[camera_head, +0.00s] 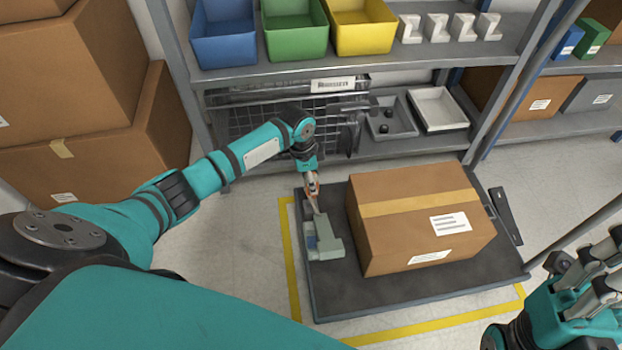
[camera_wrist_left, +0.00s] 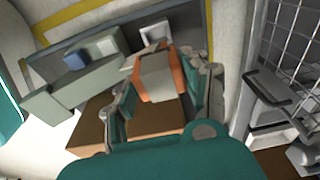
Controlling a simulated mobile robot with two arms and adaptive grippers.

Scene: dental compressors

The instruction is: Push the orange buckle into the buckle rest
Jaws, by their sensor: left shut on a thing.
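The orange buckle (camera_wrist_left: 158,76) sits between the fingers of my left gripper (camera_wrist_left: 165,88), with a pale grey face towards the camera. In the head view my left gripper (camera_head: 312,186) points down, shut on the buckle, just above and behind a grey-green block with a blue inset (camera_head: 322,240). This block, which looks like the buckle rest, stands on the dark platform beside the carton. It also shows in the left wrist view (camera_wrist_left: 75,82), left of the buckle. The buckle appears apart from its main body; exact contact is unclear. My right gripper (camera_head: 592,285) is open and empty at the lower right.
A large taped carton (camera_head: 420,215) stands on the dark platform (camera_head: 375,295), right of the block. Yellow floor tape (camera_head: 292,270) edges the platform. A shelf unit (camera_head: 345,68) with bins and trays stands behind; stacked cartons (camera_head: 70,75) are at left.

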